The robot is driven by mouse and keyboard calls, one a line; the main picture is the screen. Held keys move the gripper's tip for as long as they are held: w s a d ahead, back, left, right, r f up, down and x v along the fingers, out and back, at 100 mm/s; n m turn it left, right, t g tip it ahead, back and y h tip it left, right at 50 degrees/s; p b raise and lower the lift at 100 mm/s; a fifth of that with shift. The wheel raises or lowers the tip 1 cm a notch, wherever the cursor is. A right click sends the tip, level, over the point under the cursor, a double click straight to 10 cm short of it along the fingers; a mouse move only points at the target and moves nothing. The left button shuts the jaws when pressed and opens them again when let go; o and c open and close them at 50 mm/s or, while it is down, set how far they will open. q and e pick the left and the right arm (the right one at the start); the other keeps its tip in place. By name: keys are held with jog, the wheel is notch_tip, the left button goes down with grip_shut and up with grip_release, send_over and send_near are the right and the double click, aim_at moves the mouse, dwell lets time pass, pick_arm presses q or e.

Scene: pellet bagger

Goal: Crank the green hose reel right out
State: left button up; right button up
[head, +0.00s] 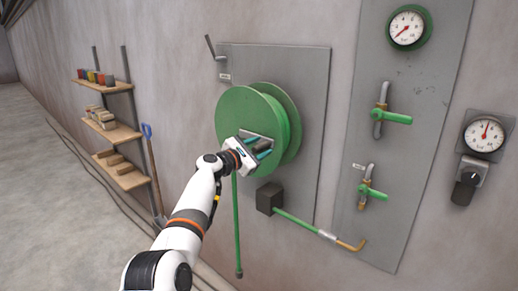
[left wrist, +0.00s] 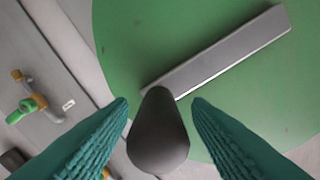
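The green hose reel (head: 240,112) is mounted on a grey wall panel, and its round face fills much of the left wrist view (left wrist: 135,40). A flat grey crank arm (left wrist: 225,50) lies across that face. A dark crank handle (left wrist: 158,135) sticks out from the arm's end towards my left wrist camera. My left gripper (head: 256,150) is at the reel's lower front. Its teal fingers stand either side of the handle in the left wrist view (left wrist: 159,103), with small gaps showing, so it looks open around it. A green hose (head: 237,230) hangs below the reel. My right gripper is not in view.
A black box (head: 269,198) with a green pipe sits below the reel. A grey panel (head: 400,150) with a gauge and green valves stands to the right. A lever (head: 210,46) is at the upper left. Wall shelves (head: 112,133) and a shovel (head: 151,165) are further left.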

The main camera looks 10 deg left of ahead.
pick_arm(q)
jog(key=shift+s+a, duration=0.1)
jog(key=shift+a, duration=0.05)
jog(key=shift+s+a, duration=0.3)
jog(key=shift+s, duration=0.05)
jog(key=v, duration=1)
jog(key=shift+s+a+b, duration=0.15)
jog(key=shift+s+b, duration=0.2)
jog(key=shift+b, duration=0.1)
jog(key=shift+f, duration=0.1)
